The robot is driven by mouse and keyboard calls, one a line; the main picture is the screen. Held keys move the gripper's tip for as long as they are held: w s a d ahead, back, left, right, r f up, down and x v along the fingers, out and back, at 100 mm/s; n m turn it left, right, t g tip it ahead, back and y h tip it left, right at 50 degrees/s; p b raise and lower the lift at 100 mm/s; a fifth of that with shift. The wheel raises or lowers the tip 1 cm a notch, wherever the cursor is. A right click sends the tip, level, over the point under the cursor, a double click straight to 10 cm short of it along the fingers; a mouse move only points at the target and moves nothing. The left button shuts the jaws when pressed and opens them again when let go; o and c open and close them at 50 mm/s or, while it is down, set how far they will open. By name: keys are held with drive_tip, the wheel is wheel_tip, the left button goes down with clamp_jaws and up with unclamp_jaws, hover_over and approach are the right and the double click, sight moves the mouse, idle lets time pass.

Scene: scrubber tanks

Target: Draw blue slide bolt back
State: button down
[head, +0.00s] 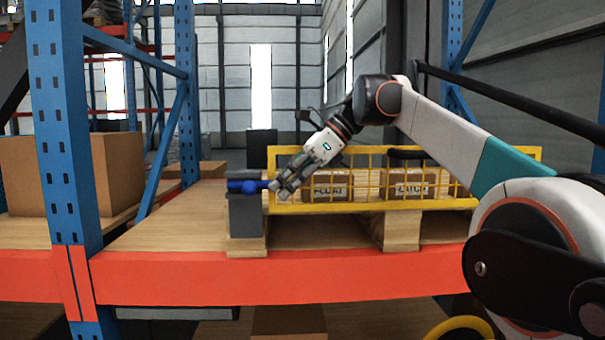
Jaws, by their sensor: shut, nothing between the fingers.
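The blue slide bolt (249,186) sits on top of a dark grey post (246,216) at the left end of a yellow mesh gate (375,208). It lies roughly level, with a rounded blue knob near its middle. My gripper (276,188) is shut and empty, pointing down and left. Its fingertips are at the right end of the bolt; I cannot tell whether they touch it. The fingers cover part of the gate's left end and perhaps part of the bolt.
Cardboard boxes (408,184) stand on wooden pallets behind the mesh. A blue rack upright (62,150) stands at the left, and an orange beam (280,277) runs along the shelf front. Bare shelf board (165,232) lies left of the post.

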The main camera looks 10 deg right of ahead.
drive_tip(key=shift+a, duration=1)
drive_tip(key=a+p, duration=0.1)
drive_tip(key=a, duration=0.4)
drive_tip(key=shift+w+a+r+p, duration=0.1)
drive_tip(key=shift+w+a+p, duration=0.05)
drive_tip(key=shift+a+p, duration=0.2)
drive_tip(key=shift+d, duration=0.25)
drive_tip(key=shift+d, duration=0.3)
drive_tip(key=d+r, duration=0.1)
drive_tip(key=d, duration=0.4)
approach(254, 184)
drive_tip(key=d, duration=0.3)
drive_tip(key=shift+w+f, duration=0.2)
drive_tip(key=shift+w, duration=0.05)
